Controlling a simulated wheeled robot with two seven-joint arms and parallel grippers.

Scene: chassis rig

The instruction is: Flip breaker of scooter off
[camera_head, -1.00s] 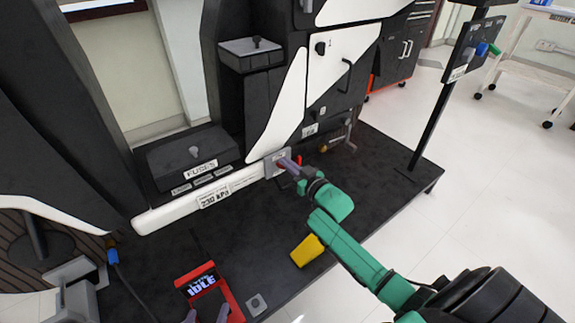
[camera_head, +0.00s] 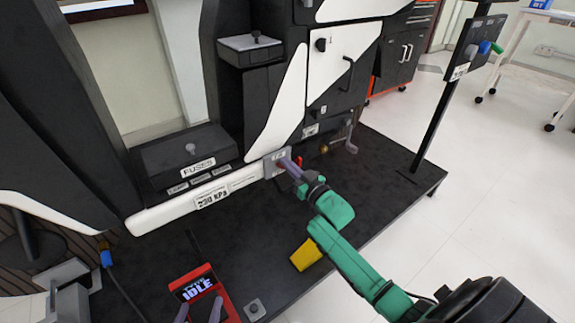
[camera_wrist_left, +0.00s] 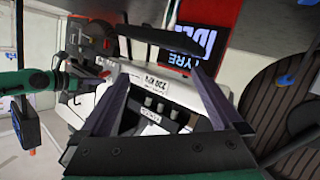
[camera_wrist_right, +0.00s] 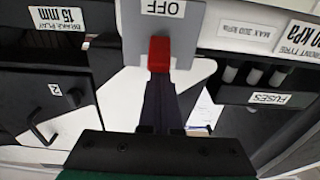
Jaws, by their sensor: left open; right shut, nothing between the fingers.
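The breaker is a grey plate (camera_head: 269,169) with a red lever on the front of the black and white chassis. In the right wrist view the plate (camera_wrist_right: 188,22) bears a label reading OFF, and the red lever (camera_wrist_right: 159,53) lies between that label and my fingertips. My right gripper (camera_head: 288,165) is shut, its tips (camera_wrist_right: 158,84) at the end of the lever, seeming to touch it. It holds nothing. My left gripper (camera_head: 199,311) is open and empty at the bottom of the head view, near the red tyre display (camera_head: 220,290); its fingers (camera_wrist_left: 158,78) stand apart.
A fuse box (camera_head: 185,158) and a white bar with a 230 kPa label (camera_head: 150,216) lie left of the breaker. A yellow block (camera_head: 306,254) sits on the dark platform beneath my right arm. A post with coloured knobs (camera_head: 432,125) stands at the right.

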